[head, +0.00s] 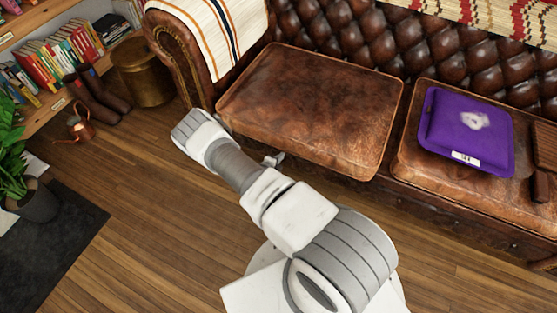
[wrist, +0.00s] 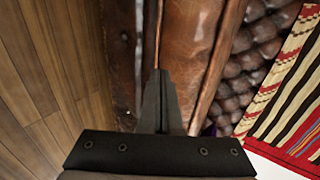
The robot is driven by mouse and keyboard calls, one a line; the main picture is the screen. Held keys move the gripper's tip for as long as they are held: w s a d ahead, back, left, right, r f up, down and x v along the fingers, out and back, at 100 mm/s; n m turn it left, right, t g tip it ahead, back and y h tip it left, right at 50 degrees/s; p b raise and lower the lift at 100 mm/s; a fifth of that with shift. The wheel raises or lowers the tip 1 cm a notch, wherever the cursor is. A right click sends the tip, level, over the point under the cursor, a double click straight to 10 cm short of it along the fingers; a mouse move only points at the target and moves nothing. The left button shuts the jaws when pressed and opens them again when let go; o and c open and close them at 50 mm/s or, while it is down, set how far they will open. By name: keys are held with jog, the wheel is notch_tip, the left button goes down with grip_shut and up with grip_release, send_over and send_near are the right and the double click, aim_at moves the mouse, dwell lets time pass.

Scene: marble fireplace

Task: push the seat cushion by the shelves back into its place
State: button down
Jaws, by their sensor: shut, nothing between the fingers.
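The seat cushion (head: 310,105) is brown leather with piped edges. It lies on the left part of the sofa, near the shelves, and its front edge juts out over the sofa's front. It also shows in the wrist view (wrist: 187,35), with a piped edge running up from my fingers. My gripper (wrist: 160,75) is shut and empty, with its fingertips at or very near the cushion's front edge; contact is not certain. In the head view my arm reaches to the cushion's front left side, and the fingers are hidden there.
A second seat cushion (head: 400,170) to the right carries a purple pillow (head: 466,130). The sofa's left armrest (head: 180,55) has a striped throw (head: 215,30). Shelves (head: 12,32), boots (head: 95,97), a brass drum (head: 143,70) and a plant (head: 12,165) stand left. The wooden floor (head: 130,230) in front is clear.

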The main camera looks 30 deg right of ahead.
aim_at(287, 148)
dwell(0.4)
jog(key=shift+w+d+b, duration=0.6)
jog(key=shift+w+d, duration=0.4)
jog(key=shift+d, duration=0.25)
jog(key=shift+s+a+p, duration=0.4)
jog(key=shift+s+a, duration=0.7)
jog(key=shift+a, duration=0.25)
jog(key=s+a+p, duration=0.1)
jog(key=s+a, duration=0.7)
jog(key=a, duration=0.3)
jog(key=shift+s, duration=0.3)
